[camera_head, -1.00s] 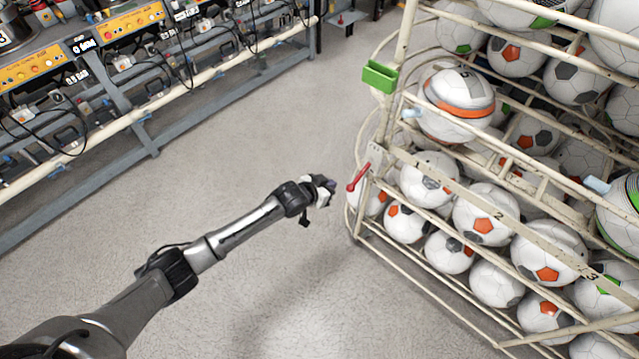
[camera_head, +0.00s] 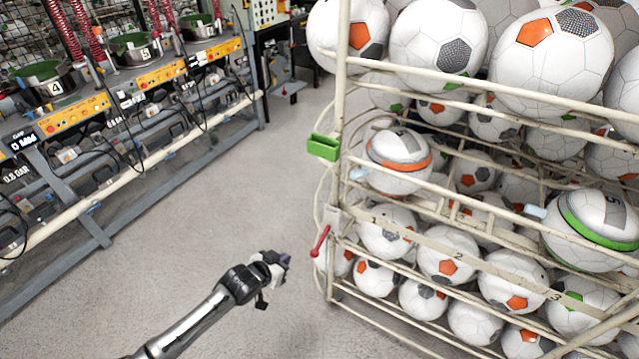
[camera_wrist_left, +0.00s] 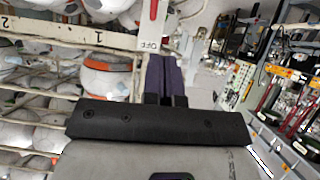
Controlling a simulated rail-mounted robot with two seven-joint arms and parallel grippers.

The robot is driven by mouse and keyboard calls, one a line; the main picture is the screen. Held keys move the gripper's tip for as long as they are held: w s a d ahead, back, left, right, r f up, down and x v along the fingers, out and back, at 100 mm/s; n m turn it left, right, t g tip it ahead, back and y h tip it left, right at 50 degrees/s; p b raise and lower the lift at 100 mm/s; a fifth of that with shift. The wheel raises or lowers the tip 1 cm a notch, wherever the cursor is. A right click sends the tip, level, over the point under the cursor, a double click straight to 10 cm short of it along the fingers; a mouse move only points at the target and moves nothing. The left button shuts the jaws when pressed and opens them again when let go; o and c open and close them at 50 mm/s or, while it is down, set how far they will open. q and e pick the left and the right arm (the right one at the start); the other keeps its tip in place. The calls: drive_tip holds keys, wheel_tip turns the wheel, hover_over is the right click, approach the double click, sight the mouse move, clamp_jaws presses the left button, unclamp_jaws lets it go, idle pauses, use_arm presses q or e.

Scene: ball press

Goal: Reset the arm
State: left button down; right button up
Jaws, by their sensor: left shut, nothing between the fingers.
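My left gripper (camera_head: 276,262) is in the lower middle of the head view, over the bare floor just left of the ball rack. Its arm comes in from the bottom left. In the left wrist view its two dark purple fingers (camera_wrist_left: 165,75) lie together, shut with nothing between them. The fingers appear apart from the rack (camera_head: 345,100) and its red lever (camera_head: 320,241). The red lever also shows in the wrist view (camera_wrist_left: 153,10), beside an OFF label. My right gripper is not in view.
The rack holds many white balls with orange, grey and green patches. A green box (camera_head: 323,147) sits on its corner post. A press bench (camera_head: 130,110) with orange panels runs along the left. Grey floor (camera_head: 235,185) between bench and rack is clear.

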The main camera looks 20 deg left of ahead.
use_arm(q)
drive_tip(key=s+d+r+m+g+y, duration=0.1)
drive_tip(key=s+r+g+y, duration=0.1)
drive_tip(key=s+r, duration=0.4)
drive_tip(key=s+d+r+m+g+y, duration=0.15)
drive_tip(key=s+r, duration=0.25)
drive_tip(key=s, duration=0.4)
drive_tip(key=s+d+f+n+g, duration=0.15)
drive_tip(key=s+f, duration=0.25)
drive_tip(key=s, duration=0.4)
drive_tip(key=s+f+n+g, duration=0.1)
drive_tip(key=s+f+g, duration=0.15)
drive_tip(key=s, duration=0.55)
drive_tip(key=s+d+f+n+g, duration=0.1)
drive_tip(key=s+f, duration=0.3)
drive_tip(key=s, duration=0.4)
wheel_tip(320, 180, up, 32)
drive_tip(key=p, duration=3.2)
drive_tip(key=shift+r+p, duration=0.25)
drive_tip(key=shift+p, duration=0.05)
drive_tip(key=shift+w+t, duration=0.1)
drive_tip(key=shift+t, duration=0.15)
